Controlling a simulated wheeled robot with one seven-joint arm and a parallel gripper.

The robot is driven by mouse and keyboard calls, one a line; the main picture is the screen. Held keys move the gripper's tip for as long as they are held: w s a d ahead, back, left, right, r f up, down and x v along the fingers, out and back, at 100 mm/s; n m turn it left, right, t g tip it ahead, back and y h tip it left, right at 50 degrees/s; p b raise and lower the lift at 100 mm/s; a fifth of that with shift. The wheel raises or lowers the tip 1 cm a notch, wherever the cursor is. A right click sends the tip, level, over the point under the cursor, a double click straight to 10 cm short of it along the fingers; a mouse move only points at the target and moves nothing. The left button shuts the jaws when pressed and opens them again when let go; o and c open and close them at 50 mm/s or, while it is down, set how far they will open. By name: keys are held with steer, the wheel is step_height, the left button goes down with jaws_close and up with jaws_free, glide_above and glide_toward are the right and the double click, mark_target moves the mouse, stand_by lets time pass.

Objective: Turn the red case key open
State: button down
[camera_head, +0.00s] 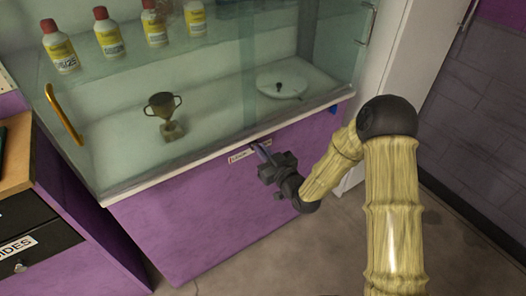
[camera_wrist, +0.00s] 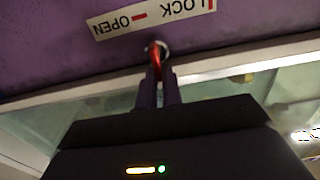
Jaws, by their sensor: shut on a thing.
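The red case key (camera_wrist: 154,56) sits in a round metal lock (camera_wrist: 160,45) on the purple front of the display case, seen in the wrist view. A white label (camera_wrist: 150,15) reading LOCK and OPEN, upside down in that view, is beside it. My gripper (camera_wrist: 158,76) has its two fingers shut on the key. In the head view my gripper (camera_head: 260,147) reaches the case front just below the glass, beside the label (camera_head: 239,156). The key is hidden there.
The glass case (camera_head: 215,120) holds a trophy cup (camera_head: 163,106), a round white plate (camera_head: 281,86) and several red-capped bottles (camera_head: 108,35). A gold handle (camera_head: 62,112) is at its left. A drawer cabinet (camera_head: 30,225) stands left. The floor (camera_head: 260,260) in front is clear.

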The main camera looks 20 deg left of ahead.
steer(key=shift+d+m, duration=0.1)
steer(key=shift+m, duration=0.2)
steer(key=shift+w+d+f+m+p, duration=0.2)
steer(key=shift+f+m+p, duration=0.1)
steer(key=shift+m, duration=2.55)
steer(key=shift+w+d+f+m+p, duration=0.2)
steer(key=shift+w+f+m, duration=0.1)
steer(key=shift+m, duration=2.6)
steer(key=shift+w+d+f+m+p, duration=0.15)
steer(key=shift+f+m+p, duration=0.15)
steer(key=shift+m, duration=2.55)
steer(key=c, duration=1.6)
jaws_free()
steer(key=shift+o, duration=0.2)
